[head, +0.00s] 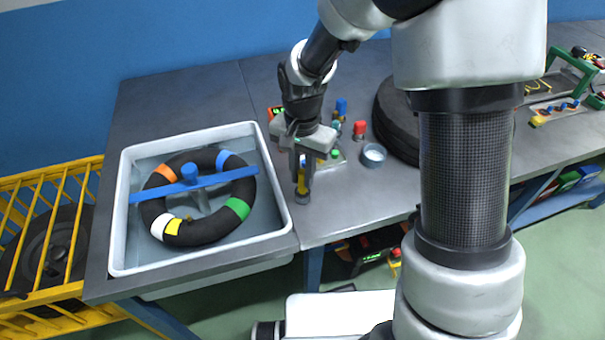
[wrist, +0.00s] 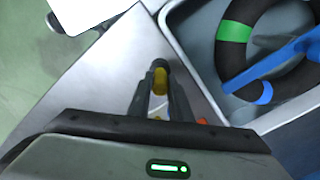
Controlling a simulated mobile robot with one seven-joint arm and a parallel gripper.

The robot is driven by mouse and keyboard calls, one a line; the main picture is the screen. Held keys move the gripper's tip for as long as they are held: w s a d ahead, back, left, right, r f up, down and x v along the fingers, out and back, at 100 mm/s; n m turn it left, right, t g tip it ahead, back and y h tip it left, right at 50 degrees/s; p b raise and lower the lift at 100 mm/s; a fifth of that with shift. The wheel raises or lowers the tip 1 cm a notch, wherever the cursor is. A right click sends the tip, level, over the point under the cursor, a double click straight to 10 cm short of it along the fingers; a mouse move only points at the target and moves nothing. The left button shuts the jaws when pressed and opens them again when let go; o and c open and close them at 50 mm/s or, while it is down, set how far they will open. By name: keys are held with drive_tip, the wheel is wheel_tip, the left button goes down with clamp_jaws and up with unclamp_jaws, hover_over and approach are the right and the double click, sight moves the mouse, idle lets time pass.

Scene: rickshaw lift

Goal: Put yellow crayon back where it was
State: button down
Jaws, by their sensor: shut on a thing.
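My gripper (head: 303,188) points down over the front of the bench, just right of the white basin. Its fingers are shut on the yellow crayon (head: 301,177), which stands roughly upright between them. The crayon also shows between the fingertips in the wrist view (wrist: 160,82). A small dark grey round piece (head: 302,197) is at the crayon's lower end; I cannot tell whether it is a holder or part of the crayon.
The white basin (head: 117,225) holds a black ring with coloured bands and a blue bar. Right of my gripper are a red-topped piece (head: 360,128), a blue piece (head: 341,106), a grey cup (head: 374,153) and a black tire (head: 395,120). The bench behind the basin is clear.

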sight(302, 172)
drive_tip(key=shift+f+b, duration=0.5)
drive_tip(key=shift+f, duration=0.1)
drive_tip(key=c, duration=1.6)
unclamp_jaws()
wheel_tip(302, 172, up, 13)
drive_tip(key=p, duration=0.2)
drive_tip(key=s+d+r+n+t, duration=0.2)
drive_tip(key=s+d+r, duration=0.1)
drive_tip(key=s+d, duration=0.1)
drive_tip(key=s+d+r+n+t, duration=0.1)
drive_tip(key=s+d+r+n, duration=0.1)
drive_tip(key=s+d+r, duration=0.2)
drive_tip(key=s+d+r+n+t, duration=0.1)
drive_tip(key=s+d+r, duration=0.3)
drive_tip(key=s, duration=0.4)
drive_tip(key=shift+s+d+r+n+t, duration=0.3)
drive_tip(key=shift+n+t, duration=0.1)
drive_tip(key=shift+t, duration=0.4)
